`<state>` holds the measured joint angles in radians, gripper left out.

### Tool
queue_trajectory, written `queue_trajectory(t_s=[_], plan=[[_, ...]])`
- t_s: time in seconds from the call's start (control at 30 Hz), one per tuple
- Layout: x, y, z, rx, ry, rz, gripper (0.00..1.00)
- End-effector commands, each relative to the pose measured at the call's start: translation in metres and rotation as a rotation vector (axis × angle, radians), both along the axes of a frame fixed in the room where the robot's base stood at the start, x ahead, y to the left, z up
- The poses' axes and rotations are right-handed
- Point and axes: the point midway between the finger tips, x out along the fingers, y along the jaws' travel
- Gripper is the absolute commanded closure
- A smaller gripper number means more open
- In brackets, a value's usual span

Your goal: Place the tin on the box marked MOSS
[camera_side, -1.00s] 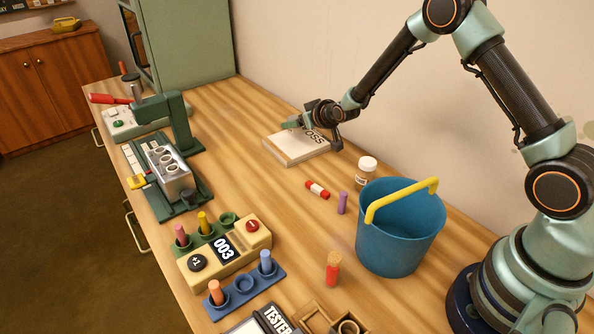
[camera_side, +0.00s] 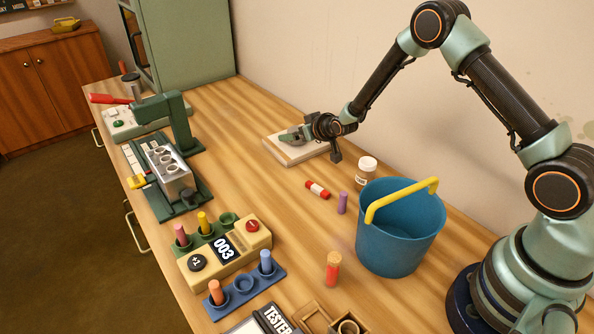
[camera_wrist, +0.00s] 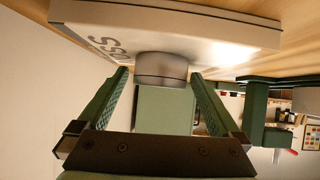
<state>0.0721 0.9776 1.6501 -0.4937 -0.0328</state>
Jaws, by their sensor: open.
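The white box (camera_side: 283,154) lies flat at the back of the table near the wall.
A green press (camera_side: 176,125) is to the left. The table between box and press is clear.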

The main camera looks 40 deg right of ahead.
Motion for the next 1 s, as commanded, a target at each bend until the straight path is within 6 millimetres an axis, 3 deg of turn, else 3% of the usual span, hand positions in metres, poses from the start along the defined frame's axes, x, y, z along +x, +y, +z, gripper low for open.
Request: queue_trajectory(t_s=[0.23, 0.7, 1.0], plan=[[-0.014, 0.001, 0.013, 0.000, -0.002, 0.000, 0.00], [-0.080, 0.006, 0.054, 0.000, -0.002, 0.000, 0.00], [-0.100, 0.007, 0.067, 0.000, -0.001, 0.000, 0.00]])
